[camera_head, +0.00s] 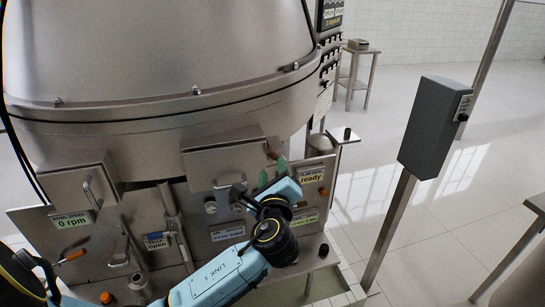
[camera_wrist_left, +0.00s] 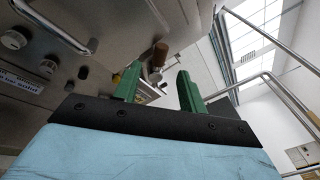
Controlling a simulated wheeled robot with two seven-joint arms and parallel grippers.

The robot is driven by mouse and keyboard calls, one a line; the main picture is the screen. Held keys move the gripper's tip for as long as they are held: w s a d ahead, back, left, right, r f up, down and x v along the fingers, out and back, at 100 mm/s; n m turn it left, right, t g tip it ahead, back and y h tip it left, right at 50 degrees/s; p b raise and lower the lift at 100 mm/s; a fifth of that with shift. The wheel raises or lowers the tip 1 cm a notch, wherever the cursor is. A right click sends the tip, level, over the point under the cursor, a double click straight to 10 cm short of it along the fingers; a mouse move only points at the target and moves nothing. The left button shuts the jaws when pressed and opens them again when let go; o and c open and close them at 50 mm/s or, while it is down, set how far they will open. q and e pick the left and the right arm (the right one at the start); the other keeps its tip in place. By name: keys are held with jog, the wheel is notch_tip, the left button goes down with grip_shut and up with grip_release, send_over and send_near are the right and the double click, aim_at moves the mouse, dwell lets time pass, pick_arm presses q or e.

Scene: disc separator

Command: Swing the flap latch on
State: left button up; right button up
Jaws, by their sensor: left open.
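The latch appears as a small brown-tipped lever (camera_head: 272,154) at the right end of the grey flap box (camera_head: 215,163) on the separator's front. In the left wrist view the brown grip (camera_wrist_left: 160,52) sits on a metal pivot, just beyond the gap between the fingers. My left gripper (camera_head: 273,170) is open with green fingers, right below the lever in the head view. In the wrist view its fingertips (camera_wrist_left: 158,80) stand on either side of the lever's line, with nothing held. Whether a finger touches the lever cannot be told. My right gripper is not in view.
A sign reading "ready" (camera_head: 312,176) is right of the gripper. The flap's bar handle (camera_head: 229,184) is to the left. A lower-left box (camera_head: 72,187) reads "0 rpm", near an orange-tipped lever (camera_head: 75,255). A grey post box (camera_head: 435,128) stands right; the floor between is clear.

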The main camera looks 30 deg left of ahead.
aim_at(272, 157)
pick_arm(q)
jog(key=x, duration=0.5)
jog(key=shift+w+a+p, duration=0.25)
jog(key=shift+p, duration=0.05)
grip_shut()
jog(key=shift+f, duration=0.1)
jog(key=shift+s+a+f+n+t+y+b, duration=0.15)
jog(key=shift+f+n+y+b, duration=0.3)
jog(key=shift+n+b, duration=1.2)
jog(key=shift+s+a+f+n+t+y+b, duration=0.15)
jog(key=shift+f+n+y+b, duration=0.25)
jog(key=shift+n+b, duration=1.15)
jog(key=shift+s+a+f+n+y+b, duration=0.2)
jog(key=shift+f+n+b, duration=0.5)
jog(key=shift+b, duration=1.75)
jog(key=shift+d+r, duration=0.15)
